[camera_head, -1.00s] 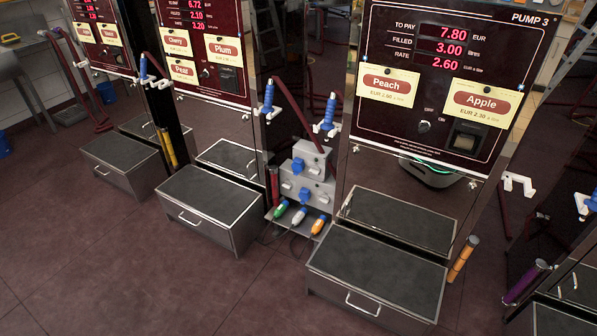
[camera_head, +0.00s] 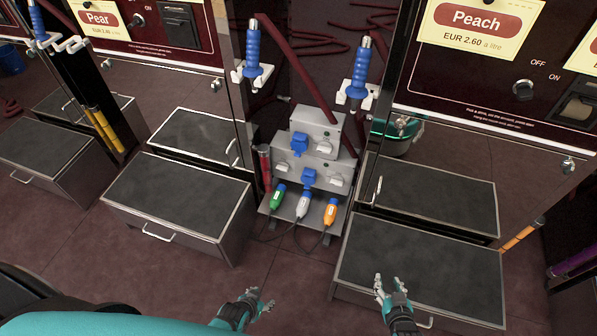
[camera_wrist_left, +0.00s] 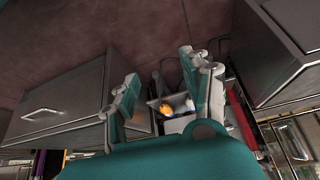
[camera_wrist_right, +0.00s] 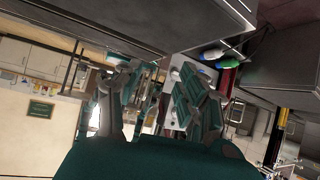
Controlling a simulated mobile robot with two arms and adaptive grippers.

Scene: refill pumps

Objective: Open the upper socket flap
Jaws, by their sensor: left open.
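The grey socket unit (camera_head: 325,150) stands between two pump cabinets in the head view, with an upper and a lower box. The blue upper socket flap (camera_head: 300,143) is on the upper box's front and looks closed. A second blue flap (camera_head: 309,178) is on the lower box. My left gripper (camera_head: 262,297) is open and empty, low in front of the unit, well apart from it. The left wrist view shows my left fingers (camera_wrist_left: 160,85) spread; the right wrist view shows my right fingers (camera_wrist_right: 150,90) apart.
Green (camera_head: 278,198), white (camera_head: 303,205) and orange (camera_head: 330,212) plugs rest on the shelf below the boxes. Blue-handled nozzles (camera_head: 253,50) hang on both sides above. Drawer boxes (camera_head: 180,195) flank the unit. The floor in front is clear.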

